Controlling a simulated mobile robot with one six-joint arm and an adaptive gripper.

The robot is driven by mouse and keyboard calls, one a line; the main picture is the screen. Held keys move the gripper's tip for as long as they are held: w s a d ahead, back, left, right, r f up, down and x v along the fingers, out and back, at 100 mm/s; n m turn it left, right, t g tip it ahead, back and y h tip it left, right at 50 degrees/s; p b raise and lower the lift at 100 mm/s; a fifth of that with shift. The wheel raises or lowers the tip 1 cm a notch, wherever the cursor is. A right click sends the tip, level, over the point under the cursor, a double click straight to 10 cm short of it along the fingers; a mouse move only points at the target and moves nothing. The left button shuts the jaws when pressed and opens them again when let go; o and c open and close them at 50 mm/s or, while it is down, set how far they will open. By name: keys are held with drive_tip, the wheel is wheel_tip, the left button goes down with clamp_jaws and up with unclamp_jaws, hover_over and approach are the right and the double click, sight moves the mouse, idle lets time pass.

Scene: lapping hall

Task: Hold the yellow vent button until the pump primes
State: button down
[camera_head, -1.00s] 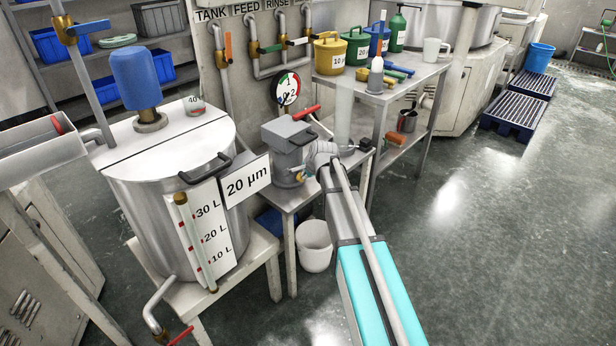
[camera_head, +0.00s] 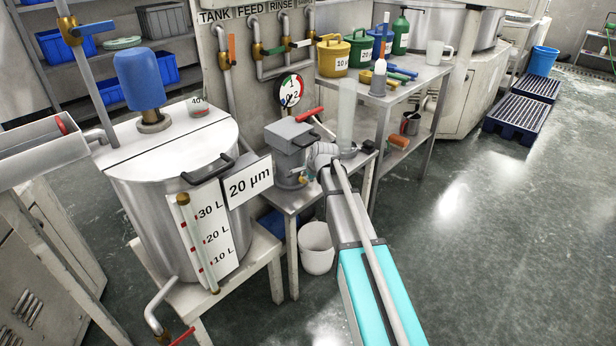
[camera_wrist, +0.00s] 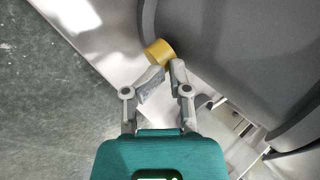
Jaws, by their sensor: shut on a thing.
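The yellow vent button (camera_wrist: 158,51) is a short round knob on a dark grey rounded body in the wrist view. My gripper (camera_wrist: 168,69) has its fingertips drawn close together against the near side of the button, shut on it. The grey pump (camera_head: 290,145) stands on a small table in the head view, with a small yellow part (camera_head: 304,180) low on its right side.
A steel tank (camera_head: 150,220) marked 20 µm stands left of the pump. A red-handled lever (camera_head: 309,114) and a clear cylinder (camera_head: 346,115) are close by my wrist. A bench (camera_head: 410,85) with pots is behind. A white bucket (camera_head: 316,248) is below.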

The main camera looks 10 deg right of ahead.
drive_tip(key=shift+s, duration=0.1)
idle(2.3)
drive_tip(key=shift+s+r, duration=0.1)
drive_tip(key=shift+r, duration=0.05)
drive_tip(key=p+v, duration=1.1)
drive_tip(key=v, duration=0.2)
drive_tip(key=shift+r+p, duration=0.35)
drive_tip(key=shift+p, duration=0.05)
drive_tip(key=shift+s, duration=0.1)
idle(0.5)
drive_tip(key=s+a+f+n+g+h+p, duration=0.15)
drive_tip(key=s+n+g, duration=0.55)
drive_tip(key=s+n, duration=1.25)
drive_tip(key=s+r+m+p, duration=0.2)
drive_tip(key=r+p, duration=0.6)
drive_tip(key=s+r+m+p, duration=0.3)
drive_tip(key=r+p, duration=0.5)
drive_tip(key=shift+h+p, duration=0.3)
drive_tip(key=shift+h, duration=0.15)
drive_tip(key=shift+s+a, duration=0.15)
